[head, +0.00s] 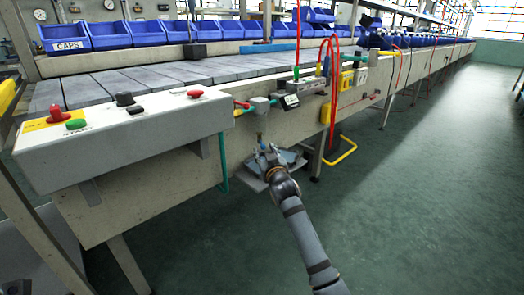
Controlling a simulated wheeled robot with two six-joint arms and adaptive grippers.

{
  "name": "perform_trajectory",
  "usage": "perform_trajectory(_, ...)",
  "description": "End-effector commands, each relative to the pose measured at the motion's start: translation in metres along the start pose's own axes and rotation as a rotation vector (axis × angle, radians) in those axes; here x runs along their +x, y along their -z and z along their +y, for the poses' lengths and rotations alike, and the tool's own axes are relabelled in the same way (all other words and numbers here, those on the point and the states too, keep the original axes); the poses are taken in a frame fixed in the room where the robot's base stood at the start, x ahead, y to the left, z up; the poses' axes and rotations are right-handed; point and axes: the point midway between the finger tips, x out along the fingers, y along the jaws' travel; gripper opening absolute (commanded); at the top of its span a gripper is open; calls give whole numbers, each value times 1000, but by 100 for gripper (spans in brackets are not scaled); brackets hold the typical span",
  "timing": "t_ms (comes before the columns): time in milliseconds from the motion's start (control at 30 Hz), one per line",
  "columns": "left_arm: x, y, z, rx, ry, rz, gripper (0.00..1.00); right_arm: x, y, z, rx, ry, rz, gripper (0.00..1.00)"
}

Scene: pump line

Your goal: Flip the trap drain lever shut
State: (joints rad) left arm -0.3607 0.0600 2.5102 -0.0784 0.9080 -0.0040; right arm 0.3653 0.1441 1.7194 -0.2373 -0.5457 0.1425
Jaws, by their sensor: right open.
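My right gripper (269,153) is open at the front face of the line, below the air fittings. Its arm comes up from the bottom of the head view. A small upright part with a brownish top (260,137) shows just beyond the fingertips; it may belong to the trap drain, but I cannot tell a lever on it. A grey plate-like part (290,158) lies around and behind the gripper, partly hidden by it. I cannot tell whether the gripper touches either one. My left gripper is not in view.
A control box (130,135) with red, green and black controls juts out at the left. A teal pipe (223,165) runs down beside the gripper. A grey fitting (260,105) and a small display (289,101) sit above. Green floor at the right is open.

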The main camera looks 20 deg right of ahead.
Motion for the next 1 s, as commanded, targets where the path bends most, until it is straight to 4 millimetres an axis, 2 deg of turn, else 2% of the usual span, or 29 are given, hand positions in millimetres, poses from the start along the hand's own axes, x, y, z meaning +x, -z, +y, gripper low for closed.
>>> perform_trajectory(33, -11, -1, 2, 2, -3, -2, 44, 11, -5, -1, 1, -1, 2, 42)
perform_trajectory(233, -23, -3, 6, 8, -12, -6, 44, 40, -2, -1, 1, 0, 1, 42)
perform_trajectory(367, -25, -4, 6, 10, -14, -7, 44, 48, -1, 0, 1, 0, 1, 42)
perform_trajectory(600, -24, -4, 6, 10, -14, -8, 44, 48, 0, 0, 1, 0, -1, 42)
perform_trajectory(900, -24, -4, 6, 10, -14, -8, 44, 48, 0, 0, 1, 0, -1, 1)
perform_trajectory(1000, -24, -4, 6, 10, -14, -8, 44, 48, 0, 0, 1, 0, -1, 0)
